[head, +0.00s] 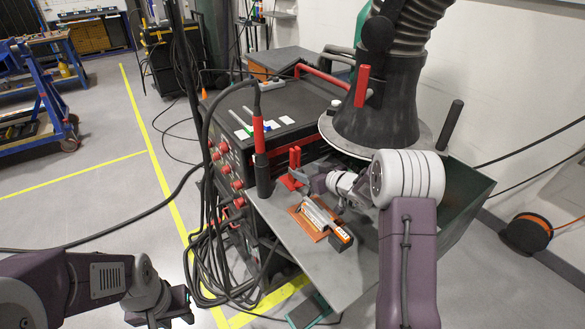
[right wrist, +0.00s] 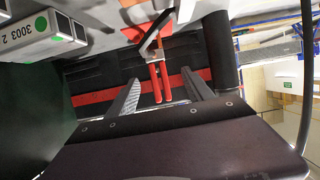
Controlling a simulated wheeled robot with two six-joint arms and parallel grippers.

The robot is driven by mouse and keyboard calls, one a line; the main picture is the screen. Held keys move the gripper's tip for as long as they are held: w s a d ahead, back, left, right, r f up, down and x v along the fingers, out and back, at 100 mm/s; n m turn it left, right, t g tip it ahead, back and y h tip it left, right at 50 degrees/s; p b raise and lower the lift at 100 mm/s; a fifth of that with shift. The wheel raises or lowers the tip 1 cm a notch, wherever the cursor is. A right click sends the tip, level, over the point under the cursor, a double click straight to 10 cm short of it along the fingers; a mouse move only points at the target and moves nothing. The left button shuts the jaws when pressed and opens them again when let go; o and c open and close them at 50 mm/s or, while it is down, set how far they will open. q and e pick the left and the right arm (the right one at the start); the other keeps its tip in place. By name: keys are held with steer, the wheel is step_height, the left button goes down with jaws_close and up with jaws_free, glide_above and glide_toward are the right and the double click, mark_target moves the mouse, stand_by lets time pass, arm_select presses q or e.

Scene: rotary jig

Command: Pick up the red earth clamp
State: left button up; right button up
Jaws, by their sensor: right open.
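The red earth clamp (head: 294,172) stands on the grey bench top, its two red handles upright. In the right wrist view the clamp's red handles (right wrist: 160,82) show between my finger lines, with a pale metal bent part by them. My right gripper (head: 308,181) is right beside the clamp in the head view. Its two fingers (right wrist: 163,92) are spread apart in the right wrist view, with the clamp between or just beyond them; I cannot tell contact. My left gripper (head: 178,307) hangs low at the left, away from the bench; its jaws are unclear.
A box of rods (head: 328,221) lies on a copper-coloured plate (head: 306,226) in front of the clamp. A red-and-black torch holder (head: 261,150) stands left of it. A black extraction hood (head: 380,105) stands behind. Cables (head: 207,255) hang off the bench's left side.

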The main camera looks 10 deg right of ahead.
mark_target(297, 167)
steer(key=w+f, duration=0.1)
steer(key=w, duration=0.1)
steer(key=w+f, duration=0.1)
steer(key=shift+w+a+f, duration=0.1)
steer(key=shift+w+a, duration=0.1)
steer(key=shift+w, duration=0.2)
steer(key=shift+w+a, duration=0.2)
steer(key=x, duration=0.5)
steer(key=shift+s, duration=0.15)
steer(key=c, duration=0.3)
jaws_close()
